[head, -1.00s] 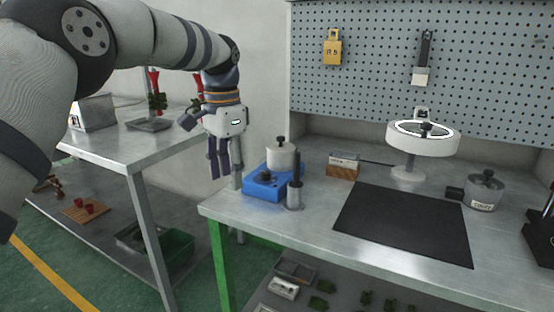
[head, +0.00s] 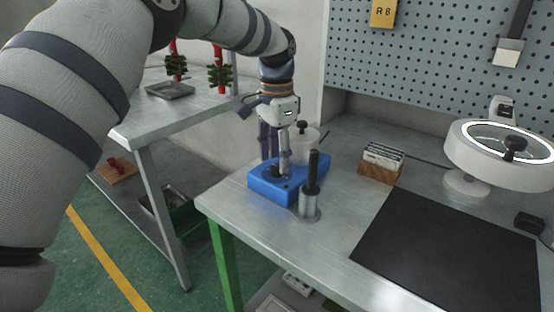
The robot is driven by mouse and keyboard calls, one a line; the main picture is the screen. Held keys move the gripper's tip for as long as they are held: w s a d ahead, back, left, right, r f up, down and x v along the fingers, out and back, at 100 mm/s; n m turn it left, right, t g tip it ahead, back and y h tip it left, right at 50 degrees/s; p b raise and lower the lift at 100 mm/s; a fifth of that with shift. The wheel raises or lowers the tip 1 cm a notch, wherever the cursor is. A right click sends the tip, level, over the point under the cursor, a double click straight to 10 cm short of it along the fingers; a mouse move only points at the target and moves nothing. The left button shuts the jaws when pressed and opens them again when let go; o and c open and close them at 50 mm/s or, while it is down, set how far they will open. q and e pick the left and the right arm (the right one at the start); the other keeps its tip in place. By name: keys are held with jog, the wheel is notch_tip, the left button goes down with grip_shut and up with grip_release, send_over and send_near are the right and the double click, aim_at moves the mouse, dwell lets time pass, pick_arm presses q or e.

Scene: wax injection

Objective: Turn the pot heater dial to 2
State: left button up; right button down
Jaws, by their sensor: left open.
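The pot heater is a blue box (head: 286,195) near the left edge of the metal workbench. A pale lidded pot (head: 309,151) sits on its far part, partly hidden by my gripper. A small black dial (head: 275,171) is on the near left part of the heater's top. My left gripper (head: 275,168) points down over this part, its open fingers close around or just above the dial. I cannot tell whether they touch it. The dial's marks are too small to read. My right gripper is out of view.
A black-handled tool in a metal holder (head: 310,200) stands close in front of the heater. A wooden block with cards (head: 380,168), a black mat (head: 450,252) and a white ring lamp (head: 490,155) are to the right. Bare bench lies between the tool and mat.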

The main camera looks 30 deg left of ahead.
pick_arm(q)
jog(key=shift+f, duration=0.85)
jog(key=shift+c, duration=0.2)
grip_shut()
